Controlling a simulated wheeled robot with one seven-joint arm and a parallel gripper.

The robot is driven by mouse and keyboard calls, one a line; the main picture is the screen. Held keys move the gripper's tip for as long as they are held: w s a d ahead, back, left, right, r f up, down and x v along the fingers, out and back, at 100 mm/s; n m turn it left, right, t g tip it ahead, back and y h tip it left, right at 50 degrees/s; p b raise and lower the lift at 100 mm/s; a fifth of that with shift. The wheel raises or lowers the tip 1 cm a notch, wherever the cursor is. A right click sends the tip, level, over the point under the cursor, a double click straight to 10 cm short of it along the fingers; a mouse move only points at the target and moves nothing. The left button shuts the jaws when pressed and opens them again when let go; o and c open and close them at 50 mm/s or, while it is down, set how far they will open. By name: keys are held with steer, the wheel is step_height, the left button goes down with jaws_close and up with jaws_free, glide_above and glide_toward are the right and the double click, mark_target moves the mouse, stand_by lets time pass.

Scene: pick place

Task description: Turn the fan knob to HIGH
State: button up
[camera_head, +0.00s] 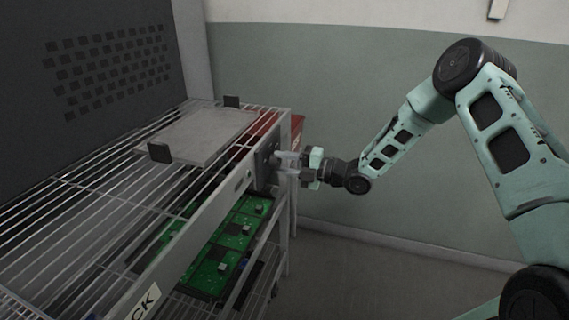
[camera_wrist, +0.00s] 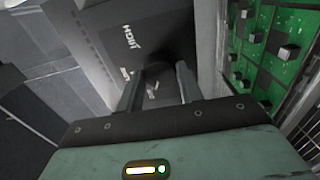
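The dark fan control panel (camera_head: 264,160) is at the front right end of the wire rack in the head view. In the wrist view the grey panel (camera_wrist: 117,28) carries white lettering; one label looks like HIGH, tilted over. A dark round knob (camera_wrist: 157,72) is lower on it, mostly in shadow. My gripper (camera_head: 280,160) is at the panel, pointing left. In the wrist view my gripper (camera_wrist: 158,88) has its two fingers apart, one on each side of the knob. Contact with the knob is not clear. The knob's pointer cannot be made out.
The wire rack (camera_head: 108,183) fills the left, with a grey flat plate (camera_head: 205,137) on top. Green circuit boards (camera_head: 225,240) lie on a lower shelf, close to my gripper's right in the wrist view. A red thing (camera_head: 298,128) is behind the panel. The floor to the right is clear.

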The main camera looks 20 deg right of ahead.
steer(key=c, duration=0.3)
steer(key=m+b, duration=0.1)
steer(key=m, duration=0.3)
steer(key=shift+m, duration=0.3)
steer(key=m, duration=0.3)
steer(key=shift+m, duration=0.4)
steer(key=m, duration=0.3)
steer(key=shift+m, duration=0.3)
steer(key=m+p, duration=0.1)
steer(key=m, duration=0.5)
steer(key=shift+d+p, duration=0.1)
steer(key=shift+p, duration=0.2)
steer(key=m+p, duration=0.1)
steer(key=m, duration=0.4)
steer(key=shift+f+m+p, duration=0.1)
steer(key=shift+m+p, duration=0.2)
steer(key=shift+m, duration=0.1)
